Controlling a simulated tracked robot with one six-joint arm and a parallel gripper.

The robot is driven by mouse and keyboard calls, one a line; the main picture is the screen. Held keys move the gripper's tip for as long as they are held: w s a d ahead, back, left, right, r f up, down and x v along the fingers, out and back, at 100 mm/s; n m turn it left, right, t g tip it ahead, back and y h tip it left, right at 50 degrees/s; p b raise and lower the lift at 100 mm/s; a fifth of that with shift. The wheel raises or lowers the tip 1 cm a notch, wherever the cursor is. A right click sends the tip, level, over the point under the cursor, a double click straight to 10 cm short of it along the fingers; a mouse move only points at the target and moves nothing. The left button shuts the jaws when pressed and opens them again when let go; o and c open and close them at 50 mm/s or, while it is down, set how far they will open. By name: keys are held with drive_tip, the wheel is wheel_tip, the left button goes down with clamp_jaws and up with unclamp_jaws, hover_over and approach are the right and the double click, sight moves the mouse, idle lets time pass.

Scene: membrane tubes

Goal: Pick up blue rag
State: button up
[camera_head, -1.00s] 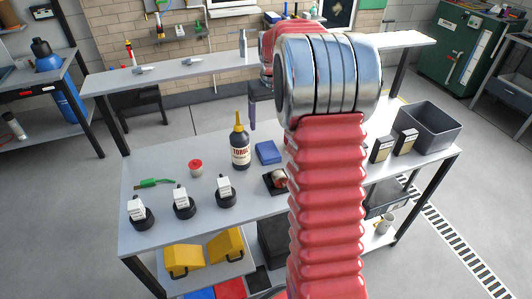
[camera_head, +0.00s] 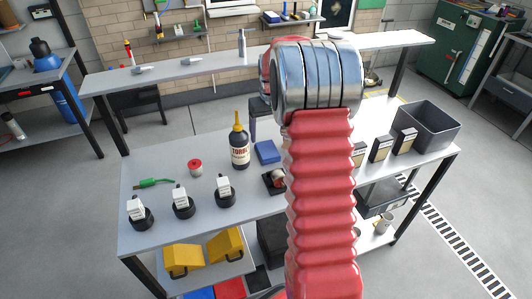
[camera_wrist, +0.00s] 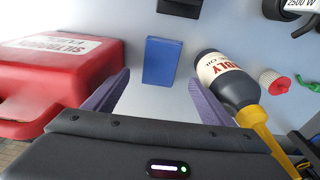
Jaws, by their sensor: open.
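The blue rag (camera_head: 266,152) lies flat on the grey workbench as a neat folded rectangle, just right of the dark bottle. In the wrist view the blue rag (camera_wrist: 162,62) is ahead of my gripper (camera_wrist: 157,88), centred between its two purple fingers. The fingers are spread apart with nothing between them. The rag appears beyond the fingertips, apart from them. In the head view one purple finger shows above the bench behind the rag; my arm hides much of the gripper.
A dark oil bottle (camera_wrist: 228,80) with a yellow nozzle stands close by the right finger. A red case (camera_wrist: 55,80) is close by the left finger. A red-topped spool (camera_head: 195,167), several black-based items and a grey bin (camera_head: 428,128) also stand on the bench (camera_head: 160,227).

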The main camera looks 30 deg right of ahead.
sight(267, 149)
drive_tip(key=shift+w+f, duration=0.1)
drive_tip(key=shift+f, duration=0.95)
drive_tip(key=shift+f, duration=0.1)
drive_tip(key=shift+w+f, duration=0.15)
drive_tip(key=shift+f, duration=1.1)
drive_tip(key=shift+w+f, duration=0.1)
drive_tip(key=shift+f, duration=1.15)
drive_tip(key=shift+c, duration=0.6)
drive_tip(key=c, duration=1)
